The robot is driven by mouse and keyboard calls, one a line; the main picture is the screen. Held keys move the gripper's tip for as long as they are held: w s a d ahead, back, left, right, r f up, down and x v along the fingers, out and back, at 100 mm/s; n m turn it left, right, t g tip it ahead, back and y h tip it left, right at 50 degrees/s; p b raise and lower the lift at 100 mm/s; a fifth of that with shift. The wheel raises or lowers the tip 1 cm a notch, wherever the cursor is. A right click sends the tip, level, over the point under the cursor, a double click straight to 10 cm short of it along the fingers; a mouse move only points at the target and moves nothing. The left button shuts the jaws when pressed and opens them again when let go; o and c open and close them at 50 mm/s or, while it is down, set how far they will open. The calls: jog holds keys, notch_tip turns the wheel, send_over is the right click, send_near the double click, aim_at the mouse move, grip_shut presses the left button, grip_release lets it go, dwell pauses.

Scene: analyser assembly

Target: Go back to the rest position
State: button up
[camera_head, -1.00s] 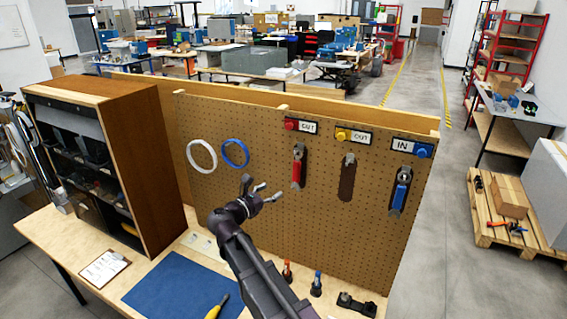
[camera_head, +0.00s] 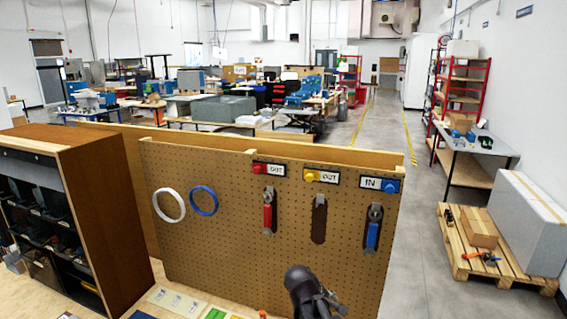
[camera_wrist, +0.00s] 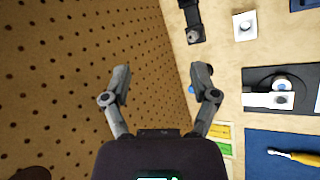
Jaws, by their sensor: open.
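My gripper (camera_wrist: 162,84) is open and empty in the wrist view, its two fingers spread apart near the pegboard. In the head view my gripper (camera_head: 328,300) shows only partly at the bottom edge, in front of the lower pegboard; its fingertips are hard to make out there. The pegboard (camera_head: 235,265) stands upright at the back of the workbench (camera_head: 130,292). It also fills the left of the wrist view (camera_wrist: 60,90).
On the pegboard hang a white ring (camera_head: 157,207), a blue ring (camera_head: 204,212), a red-handled tool (camera_head: 268,216) and a blue-handled tool (camera_head: 372,234). A wooden cabinet (camera_head: 110,215) stands left. The wrist view shows a blue mat (camera_wrist: 265,165) and a yellow-handled tool (camera_wrist: 305,158).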

jog(key=s+d+f+m+g+y+b, duration=0.1)
jog(key=s+d+f+m+y, duration=0.3)
jog(key=s+m, duration=0.5)
jog(key=shift+f+m+g+y, duration=0.4)
jog(key=shift+g+y, duration=0.5)
jog(key=shift+y, duration=0.2)
dwell(1.8)
